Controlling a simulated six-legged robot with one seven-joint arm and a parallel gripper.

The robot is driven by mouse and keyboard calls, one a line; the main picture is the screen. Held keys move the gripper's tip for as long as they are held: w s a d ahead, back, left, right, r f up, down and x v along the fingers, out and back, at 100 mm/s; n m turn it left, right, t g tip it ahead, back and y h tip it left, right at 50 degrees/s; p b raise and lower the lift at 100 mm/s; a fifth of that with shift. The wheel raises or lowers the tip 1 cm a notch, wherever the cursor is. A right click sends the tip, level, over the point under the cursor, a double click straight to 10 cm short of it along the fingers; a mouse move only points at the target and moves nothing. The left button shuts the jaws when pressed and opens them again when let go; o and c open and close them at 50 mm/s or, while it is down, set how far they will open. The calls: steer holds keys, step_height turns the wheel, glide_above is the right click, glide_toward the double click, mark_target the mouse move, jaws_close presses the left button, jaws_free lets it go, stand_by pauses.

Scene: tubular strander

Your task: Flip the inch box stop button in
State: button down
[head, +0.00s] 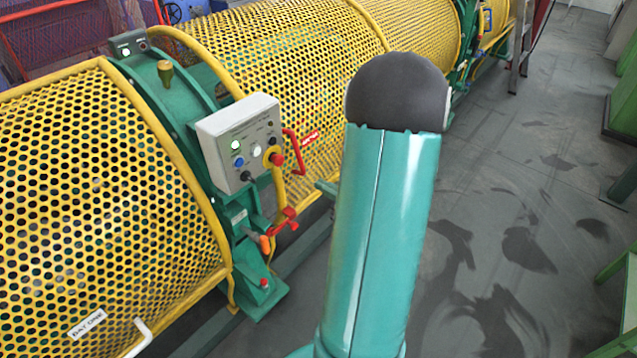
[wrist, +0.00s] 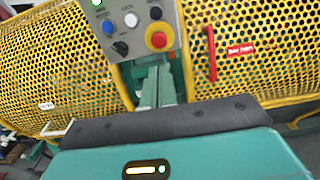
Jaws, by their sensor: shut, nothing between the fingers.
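A grey control box (head: 238,140) is mounted on the green frame of the machine. It also shows at the top of the wrist view (wrist: 133,27). On its face is a red mushroom stop button on a yellow surround (wrist: 158,38), at the lower right of the panel. The button shows in the head view too (head: 277,158). My gripper (wrist: 157,72) is shut and empty, and in the wrist view its fingers point up toward the box, just below the stop button in the picture. In the head view my arm hides most of the gripper. I cannot tell contact.
The panel also has a green light (wrist: 97,3), a white button (wrist: 131,19), a blue button (wrist: 121,48) and black knobs. Yellow perforated guards (head: 100,170) flank the box. A red handle (head: 294,150) sits right of it. Open grey floor (head: 500,220) lies to the right.

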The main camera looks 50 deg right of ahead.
mark_target(282, 162)
steer(key=w, duration=1.2)
steer(key=shift+a, duration=0.15)
